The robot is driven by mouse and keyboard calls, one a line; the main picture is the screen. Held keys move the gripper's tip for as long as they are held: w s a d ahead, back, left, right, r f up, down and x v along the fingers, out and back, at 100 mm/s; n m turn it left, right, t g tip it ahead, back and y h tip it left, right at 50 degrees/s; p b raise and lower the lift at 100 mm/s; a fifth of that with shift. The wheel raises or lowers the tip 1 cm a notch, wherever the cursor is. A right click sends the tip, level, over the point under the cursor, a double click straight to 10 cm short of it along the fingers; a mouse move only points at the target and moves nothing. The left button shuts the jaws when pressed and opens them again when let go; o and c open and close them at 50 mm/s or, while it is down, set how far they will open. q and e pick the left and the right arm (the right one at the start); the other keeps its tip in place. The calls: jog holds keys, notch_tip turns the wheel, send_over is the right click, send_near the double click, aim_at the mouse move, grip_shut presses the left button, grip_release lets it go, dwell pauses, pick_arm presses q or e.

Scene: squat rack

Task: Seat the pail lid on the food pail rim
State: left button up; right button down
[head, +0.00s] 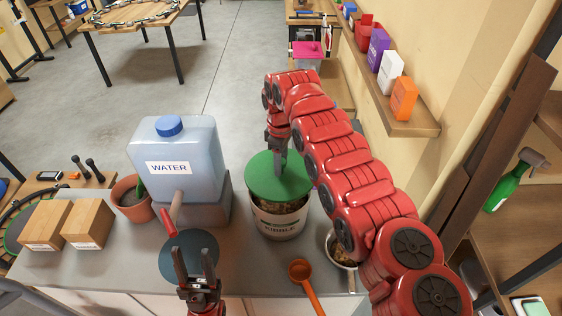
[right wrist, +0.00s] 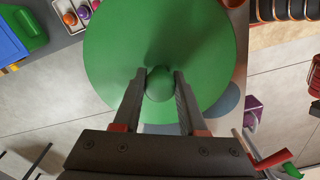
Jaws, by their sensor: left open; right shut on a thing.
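The green round pail lid (head: 262,182) is over the food pail (head: 279,224), a white tub marked KIBBLE. The lid covers the back and left of the opening. Brown kibble shows along the front and right, so the lid is off-centre; I cannot tell if it touches the rim. My right gripper (head: 281,155) comes from above and is shut on the lid's knob. In the right wrist view the gripper (right wrist: 160,72) has a finger on each side of the green knob (right wrist: 159,86); the lid (right wrist: 115,45) hides the pail there. My left gripper (head: 195,252) is open and empty, left of the pail.
A water tank (head: 200,150) on a grey block stands left of the pail. A blue-grey disc (head: 170,262) lies below my left gripper. An orange scoop (head: 302,275) lies in front of the pail, and a bowl (head: 338,245) is to its right, partly behind my right arm.

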aim_at(281, 177)
jog(key=shift+s+a+b, duration=0.15)
jog(key=shift+s+b, duration=0.05)
jog(key=shift+b, duration=0.15)
jog(key=shift+f+b, duration=0.55)
jog(key=shift+f, duration=0.2)
jog(key=shift+f+b, duration=0.65)
jog(key=shift+f, duration=0.55)
jog(key=shift+b, duration=0.6)
dwell(0.7)
jog(key=shift+f+b, duration=0.55)
jog(key=shift+f, duration=0.5)
dwell(1.1)
jog(key=shift+b, duration=0.3)
dwell(0.5)
jog(key=shift+f+b, duration=0.35)
jog(key=shift+f, duration=0.05)
dwell(0.4)
